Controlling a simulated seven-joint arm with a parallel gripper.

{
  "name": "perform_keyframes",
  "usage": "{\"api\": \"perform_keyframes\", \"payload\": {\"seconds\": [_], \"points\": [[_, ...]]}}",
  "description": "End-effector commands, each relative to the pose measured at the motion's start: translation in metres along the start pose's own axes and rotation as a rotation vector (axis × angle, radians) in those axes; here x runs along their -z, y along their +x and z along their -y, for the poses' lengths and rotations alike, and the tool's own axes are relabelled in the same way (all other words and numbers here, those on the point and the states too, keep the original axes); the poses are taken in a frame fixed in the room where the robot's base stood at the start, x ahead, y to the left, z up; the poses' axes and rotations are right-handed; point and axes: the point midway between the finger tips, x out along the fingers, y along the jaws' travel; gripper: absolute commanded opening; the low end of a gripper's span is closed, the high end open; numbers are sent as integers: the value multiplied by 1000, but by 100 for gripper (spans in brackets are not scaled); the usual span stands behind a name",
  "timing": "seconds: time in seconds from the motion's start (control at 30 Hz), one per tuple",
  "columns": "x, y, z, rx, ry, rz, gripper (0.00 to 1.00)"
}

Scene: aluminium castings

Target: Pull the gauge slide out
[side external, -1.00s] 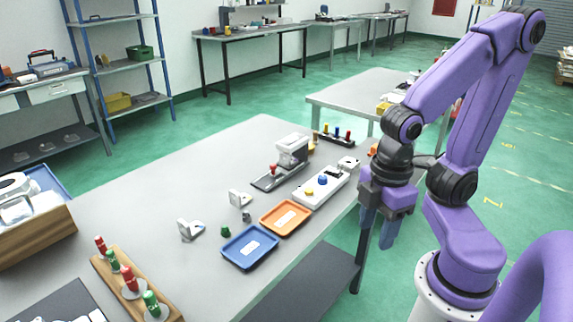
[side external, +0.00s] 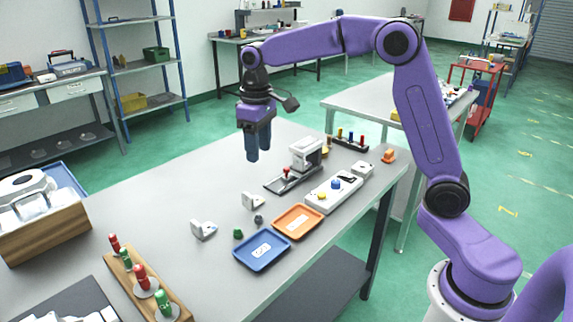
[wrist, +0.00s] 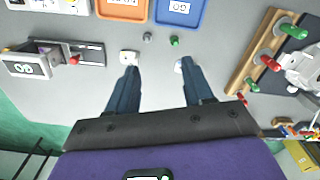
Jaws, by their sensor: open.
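The gauge (side external: 306,153) is a grey-white block with a dark display face, standing on the table. A dark rail or slide (side external: 272,187) with a red knob (side external: 286,171) reaches out from its front. In the wrist view the gauge (wrist: 27,66) is at the left, with its red knob (wrist: 74,60) on the rail (wrist: 92,53). My gripper (side external: 259,157) points down, open and empty, above the table and left of the gauge in the side view. In the wrist view its fingers (wrist: 161,68) are apart with only bare table between them. The gripper touches nothing.
Two small white brackets (side external: 203,230) (side external: 252,201) stand on the table. Orange (side external: 297,236) and blue (side external: 262,267) trays lie at the front edge. A wooden rack (side external: 130,283) holds red and green handles.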

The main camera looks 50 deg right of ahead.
Motion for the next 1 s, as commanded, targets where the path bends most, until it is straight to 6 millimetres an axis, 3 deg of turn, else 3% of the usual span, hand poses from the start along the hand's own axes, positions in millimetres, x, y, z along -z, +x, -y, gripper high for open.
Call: {"api": "perform_keyframes", "payload": {"seconds": [0.1,0.3,0.5,0.6,0.8,1.0], "points": [[29,3,-45,-1,112,3,51],[56,11,-126,-3,293,7,51],[58,23,-206,-3,461,10,51],[53,28,-235,-3,522,11,51],[45,33,-262,-3,580,11,51],[44,44,-264,-3,585,13,51]]}}
